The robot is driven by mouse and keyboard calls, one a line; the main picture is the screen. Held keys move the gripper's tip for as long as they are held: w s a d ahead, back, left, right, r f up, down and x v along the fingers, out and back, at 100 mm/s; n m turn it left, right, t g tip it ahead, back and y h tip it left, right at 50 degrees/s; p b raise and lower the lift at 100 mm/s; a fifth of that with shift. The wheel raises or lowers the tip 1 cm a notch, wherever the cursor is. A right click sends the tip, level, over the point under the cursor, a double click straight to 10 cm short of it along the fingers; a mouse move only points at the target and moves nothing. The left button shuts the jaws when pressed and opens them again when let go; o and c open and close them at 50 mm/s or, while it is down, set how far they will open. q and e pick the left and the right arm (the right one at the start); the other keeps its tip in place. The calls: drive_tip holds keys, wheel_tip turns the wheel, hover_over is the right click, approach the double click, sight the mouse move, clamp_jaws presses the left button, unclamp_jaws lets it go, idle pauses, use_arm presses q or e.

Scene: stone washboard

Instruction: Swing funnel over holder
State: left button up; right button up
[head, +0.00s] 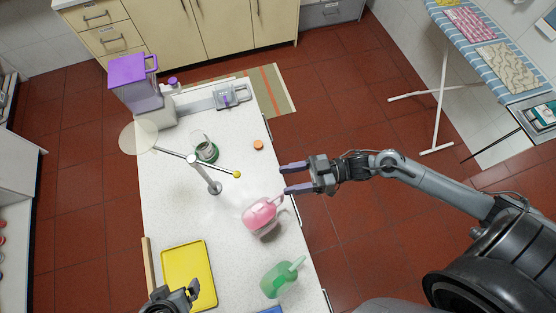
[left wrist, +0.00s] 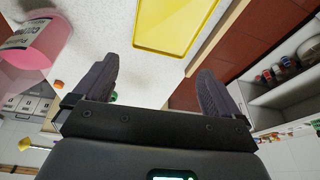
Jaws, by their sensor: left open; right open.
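A metal stand (head: 201,168) rises from the white counter and carries a thin cross arm with a yellow knob (head: 237,174) at its right end. A pale translucent disc-like piece (head: 138,136), likely the funnel, is at the arm's left end. A clear vessel with a green base (head: 206,150) stands behind the arm; I cannot tell whether it is the holder. My right gripper (head: 291,178) is open and empty at the counter's right edge, apart from the knob. My left gripper (head: 174,296) is open and empty near the yellow tray; its spread fingers show in the left wrist view (left wrist: 155,68).
A pink jug (head: 260,214) and a green jug (head: 278,281) stand on the counter's right side. A yellow tray (head: 208,258) lies at the front left. A purple blender (head: 135,82) stands at the back left. An orange disc (head: 258,145) lies near the right edge.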

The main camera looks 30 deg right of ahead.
drive_tip(key=shift+b+v, duration=0.3)
drive_tip(key=shift+v, duration=2.5)
